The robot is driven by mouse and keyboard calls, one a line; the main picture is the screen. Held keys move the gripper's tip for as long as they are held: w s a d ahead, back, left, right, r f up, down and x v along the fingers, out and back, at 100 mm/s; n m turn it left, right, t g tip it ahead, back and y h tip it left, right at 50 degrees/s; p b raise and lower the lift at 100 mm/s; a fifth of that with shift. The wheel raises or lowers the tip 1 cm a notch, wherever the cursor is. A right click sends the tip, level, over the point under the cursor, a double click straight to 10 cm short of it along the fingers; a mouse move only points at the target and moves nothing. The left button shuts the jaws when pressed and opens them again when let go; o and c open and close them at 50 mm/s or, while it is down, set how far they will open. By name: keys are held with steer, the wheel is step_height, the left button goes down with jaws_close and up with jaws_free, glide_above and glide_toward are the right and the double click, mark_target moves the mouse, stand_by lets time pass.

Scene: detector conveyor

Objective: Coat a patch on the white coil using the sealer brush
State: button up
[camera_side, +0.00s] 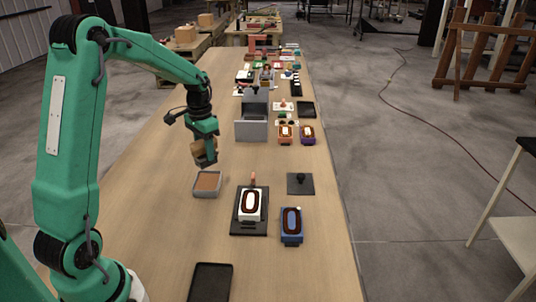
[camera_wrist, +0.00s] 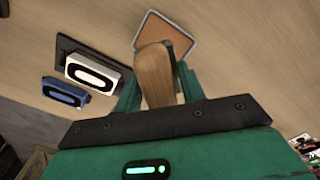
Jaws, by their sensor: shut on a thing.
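My gripper (camera_side: 206,157) is shut on the wooden handle of the sealer brush (camera_wrist: 154,75). The brush also shows as a tan block at the gripper in the side view (camera_side: 197,149); its bristle end is hidden. Gripper and brush hang above a shallow grey tray with a brown filling (camera_side: 207,182), which also shows beyond the handle in the wrist view (camera_wrist: 166,33). The white coil (camera_side: 242,204), with a dark oval ring on top, sits on a black plate (camera_side: 239,229) to the right of the tray. It is at the upper left in the wrist view (camera_wrist: 92,71).
A blue coil block (camera_side: 291,238) stands right of the white coil. A dark square plate with a knob (camera_side: 300,184) lies behind it. A black tray (camera_side: 210,283) is at the front. A grey open box (camera_side: 251,131) and orange and purple blocks (camera_side: 307,140) stand farther back.

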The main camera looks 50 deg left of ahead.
mark_target(205, 164)
steer(key=shift+s+a+f, duration=0.1)
steer(key=shift+s+a, duration=0.05)
steer(key=shift+a, duration=0.3)
steer(key=shift+f, duration=0.1)
steer(key=shift+f, duration=2.9)
steer(key=shift+f, duration=0.65)
stand_by(0.6)
steer(key=shift+r, duration=0.1)
steer(key=shift+r, duration=3.5)
steer(key=shift+d, duration=0.1)
